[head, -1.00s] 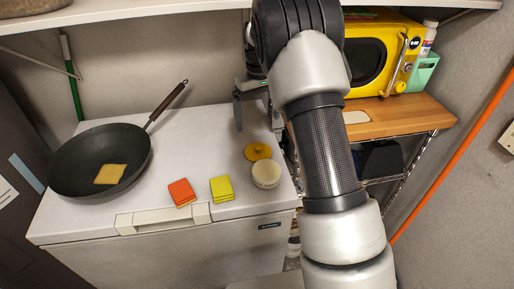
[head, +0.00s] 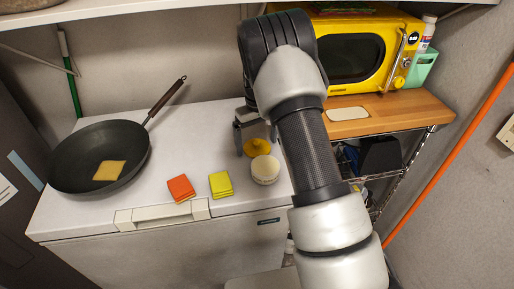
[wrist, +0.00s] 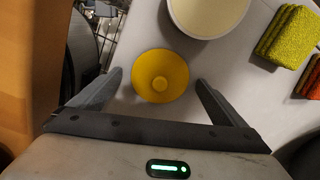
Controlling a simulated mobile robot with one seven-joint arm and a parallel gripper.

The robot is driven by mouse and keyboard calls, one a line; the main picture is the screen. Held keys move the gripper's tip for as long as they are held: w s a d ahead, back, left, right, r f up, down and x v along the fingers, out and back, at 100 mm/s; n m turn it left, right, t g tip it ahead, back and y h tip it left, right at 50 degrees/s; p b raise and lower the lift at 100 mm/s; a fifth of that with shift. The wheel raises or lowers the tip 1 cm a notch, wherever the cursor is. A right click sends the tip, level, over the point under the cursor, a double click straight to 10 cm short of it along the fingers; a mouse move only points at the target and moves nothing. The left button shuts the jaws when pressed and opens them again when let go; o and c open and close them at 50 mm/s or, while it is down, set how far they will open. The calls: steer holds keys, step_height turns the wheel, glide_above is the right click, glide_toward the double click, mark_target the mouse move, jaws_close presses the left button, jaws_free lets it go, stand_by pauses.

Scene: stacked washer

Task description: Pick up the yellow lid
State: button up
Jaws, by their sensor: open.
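In the wrist view the lid (wrist: 160,76) sits between the tips of my open gripper (wrist: 160,84), with a gap on each side. In the head view my gripper (head: 256,150) is around the lid from behind, and its far finger is partly hidden by my arm. The container (wrist: 207,14) shows beyond the lid in the wrist view.
A black pan (head: 90,175) holding a flat yellow piece stands at the left. Red-orange sponges (head: 180,188) and yellow-green sponges (head: 221,184) lie left of the container. A wooden shelf (head: 390,115) with a yellow microwave (head: 345,55) stands at the right.

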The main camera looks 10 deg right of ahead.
steer(key=c, duration=1.1)
